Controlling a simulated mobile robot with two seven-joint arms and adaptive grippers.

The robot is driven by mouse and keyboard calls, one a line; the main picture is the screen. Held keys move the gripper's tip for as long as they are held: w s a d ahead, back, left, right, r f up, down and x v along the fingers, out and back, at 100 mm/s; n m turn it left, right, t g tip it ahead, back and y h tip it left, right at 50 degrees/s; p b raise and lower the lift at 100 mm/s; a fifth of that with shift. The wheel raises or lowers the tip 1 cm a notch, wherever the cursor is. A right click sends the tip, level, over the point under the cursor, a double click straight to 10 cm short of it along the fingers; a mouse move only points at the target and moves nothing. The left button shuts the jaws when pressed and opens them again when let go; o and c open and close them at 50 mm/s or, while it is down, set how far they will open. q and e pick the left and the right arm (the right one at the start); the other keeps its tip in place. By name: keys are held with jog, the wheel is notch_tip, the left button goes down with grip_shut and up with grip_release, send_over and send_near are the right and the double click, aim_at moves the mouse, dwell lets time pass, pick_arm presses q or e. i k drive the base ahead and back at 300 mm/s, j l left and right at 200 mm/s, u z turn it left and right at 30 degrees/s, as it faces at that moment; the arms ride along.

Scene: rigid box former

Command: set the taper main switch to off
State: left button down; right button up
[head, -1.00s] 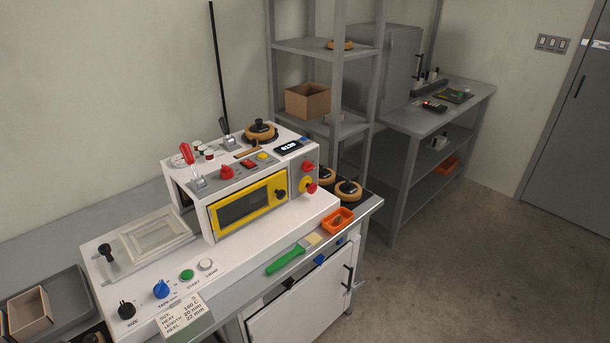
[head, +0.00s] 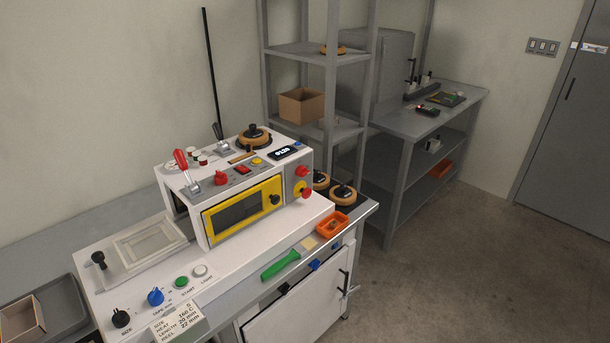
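The taper (head: 240,205) is a white bench machine with a yellow-framed window, standing on a grey bench at left centre. Its right-hand grey panel carries a red knob (head: 301,171) and, below it, a red rotary handle on a yellow plate (head: 306,192). A red rocker (head: 242,170) and a red button (head: 221,178) sit on its top panel. A red-handled lever (head: 181,159) stands at its top left. No label saying main switch is readable, so I cannot tell which is the main switch or its setting. Neither gripper is in view.
The lower front panel has a green START button (head: 181,282), a blue knob (head: 155,297) and a black SIZE knob (head: 121,318). A green-handled tool (head: 281,265) and orange tray (head: 332,222) lie along the front edge. Floor (head: 440,270) to the right is clear.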

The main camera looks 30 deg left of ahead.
aim_at(301, 170)
jog(key=u, duration=0.4)
jog(key=i+l+u, duration=0.1)
jog(key=u, duration=0.4)
jog(key=i+l+u, duration=0.2)
jog(key=u, duration=0.25)
jog(key=i+l+u, duration=0.1)
jog(key=u, duration=0.4)
jog(key=l+u, duration=0.35)
jog(key=u, duration=0.15)
